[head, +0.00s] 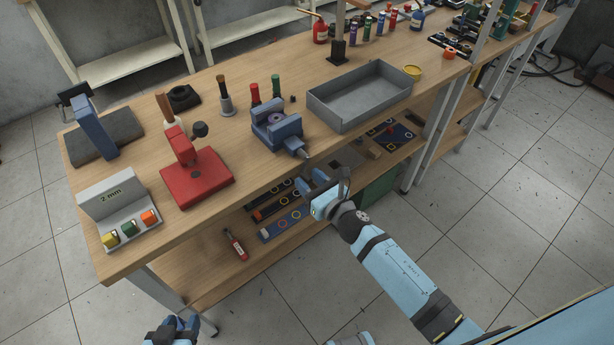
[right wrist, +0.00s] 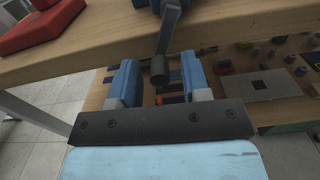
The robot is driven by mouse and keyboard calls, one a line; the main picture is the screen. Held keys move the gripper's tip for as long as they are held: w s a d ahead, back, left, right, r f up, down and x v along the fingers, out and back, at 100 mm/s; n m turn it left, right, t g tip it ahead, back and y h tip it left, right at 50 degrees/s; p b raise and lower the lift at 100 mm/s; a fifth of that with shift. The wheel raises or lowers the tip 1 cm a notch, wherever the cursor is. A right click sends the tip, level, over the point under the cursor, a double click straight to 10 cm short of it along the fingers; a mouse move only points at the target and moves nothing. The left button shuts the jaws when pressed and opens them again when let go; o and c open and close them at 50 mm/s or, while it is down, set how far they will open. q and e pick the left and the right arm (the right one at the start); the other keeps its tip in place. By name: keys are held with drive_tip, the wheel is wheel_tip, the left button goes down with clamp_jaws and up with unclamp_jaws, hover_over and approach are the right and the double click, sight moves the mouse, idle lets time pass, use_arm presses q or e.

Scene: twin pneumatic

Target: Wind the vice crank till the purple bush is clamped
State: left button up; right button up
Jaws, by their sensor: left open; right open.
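The blue vice (head: 268,128) stands near the front edge of the bench. The purple bush (head: 276,117) sits between its jaws; I cannot tell whether both jaws touch it. The vice crank (head: 301,152) sticks out over the front edge. In the right wrist view the grey crank (right wrist: 160,68) hangs down, its handle end between the fingers in the picture and apart from both. My right gripper (head: 322,184) is open and empty, in front of the bench edge below the crank. My left gripper (head: 175,325) is open, low at the bottom left, away from the bench top.
A grey tray (head: 345,116) stands right of the vice, and a red press (head: 198,182) stands left. Green and red handled tools (head: 276,86) stand behind the vice. A lower shelf (head: 205,287) with tool boards lies under the bench top. The floor in front is clear.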

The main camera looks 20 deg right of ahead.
drive_tip(key=shift+w+a, duration=0.2)
drive_tip(key=shift+w, duration=0.35)
clamp_jaws()
drive_tip(key=shift+a, duration=0.15)
